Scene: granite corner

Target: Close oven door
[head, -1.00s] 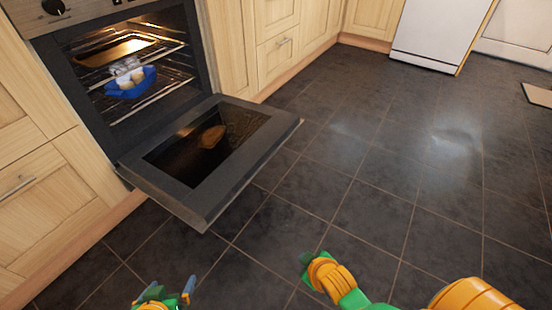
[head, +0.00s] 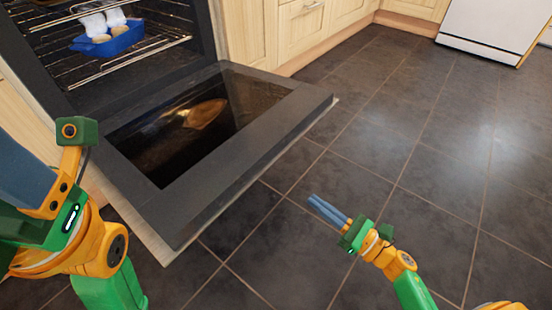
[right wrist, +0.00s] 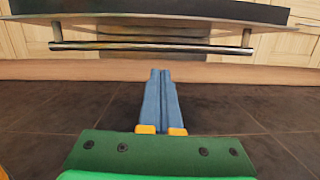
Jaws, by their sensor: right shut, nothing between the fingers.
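The oven door (head: 215,185) hangs open, folded down to about level, with a dark glass pane in a dark frame. The oven cavity (head: 60,50) is open behind it. In the right wrist view, the door's metal bar handle (right wrist: 150,47) runs across under the door's edge. My right gripper (head: 318,205) is shut and empty, to the right of the door's front corner and apart from it. In the right wrist view its fingertips (right wrist: 161,73) point towards the handle, just short of it in the picture. My left gripper (head: 22,175) is at the left edge, partly cut off.
A blue dish (head: 107,38) with pale items sits on a wire rack inside the oven. Light wood cabinets (head: 305,35) flank the oven. A white appliance (head: 490,25) stands at the far right. The dark tiled floor (head: 430,150) is clear right of the door.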

